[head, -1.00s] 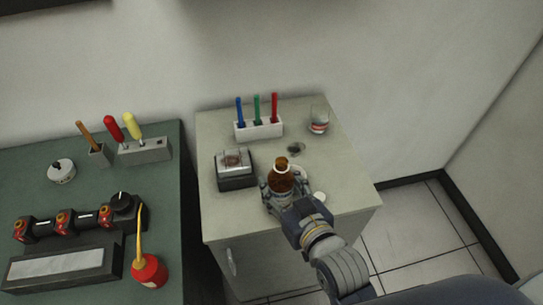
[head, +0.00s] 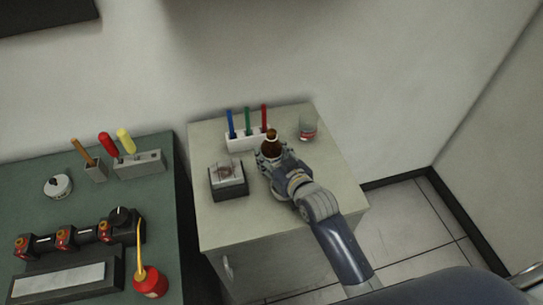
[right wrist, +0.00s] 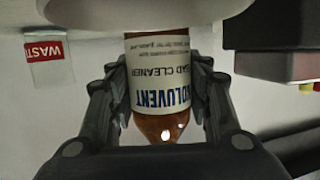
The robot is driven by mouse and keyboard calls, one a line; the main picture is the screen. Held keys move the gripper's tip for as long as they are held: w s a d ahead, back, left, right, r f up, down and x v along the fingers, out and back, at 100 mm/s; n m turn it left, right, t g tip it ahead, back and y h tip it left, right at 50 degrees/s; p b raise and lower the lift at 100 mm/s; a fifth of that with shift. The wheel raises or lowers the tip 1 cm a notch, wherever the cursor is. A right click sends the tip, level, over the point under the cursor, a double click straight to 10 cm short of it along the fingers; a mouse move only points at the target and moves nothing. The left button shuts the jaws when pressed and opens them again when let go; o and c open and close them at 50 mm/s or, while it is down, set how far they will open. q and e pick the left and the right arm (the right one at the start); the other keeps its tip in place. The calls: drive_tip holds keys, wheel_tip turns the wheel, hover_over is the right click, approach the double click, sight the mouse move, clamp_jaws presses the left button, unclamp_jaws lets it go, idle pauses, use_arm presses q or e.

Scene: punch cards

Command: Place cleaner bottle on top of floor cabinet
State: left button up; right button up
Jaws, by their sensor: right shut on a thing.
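The cleaner bottle (head: 271,146) is brown with a dark neck and stands upright over the floor cabinet's top (head: 218,134), in its back middle part. In the right wrist view the bottle (right wrist: 165,75) shows a white label with blue and black print, seen upside down. My right gripper (head: 268,160) is shut around the bottle, with a finger on each side. The gripper and hand hide the bottle's lower part in the head view, so I cannot tell whether its base touches the top. My left gripper is not in view.
The cabinet's front left top is clear. A green bench (head: 178,220) is at left.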

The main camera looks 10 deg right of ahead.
drive_tip(key=shift+f, duration=0.75)
drive_tip(key=shift+f, duration=0.1)
drive_tip(key=o, duration=1.3)
drive_tip(key=shift+f, duration=0.1)
drive_tip(key=shift+c, duration=0.2)
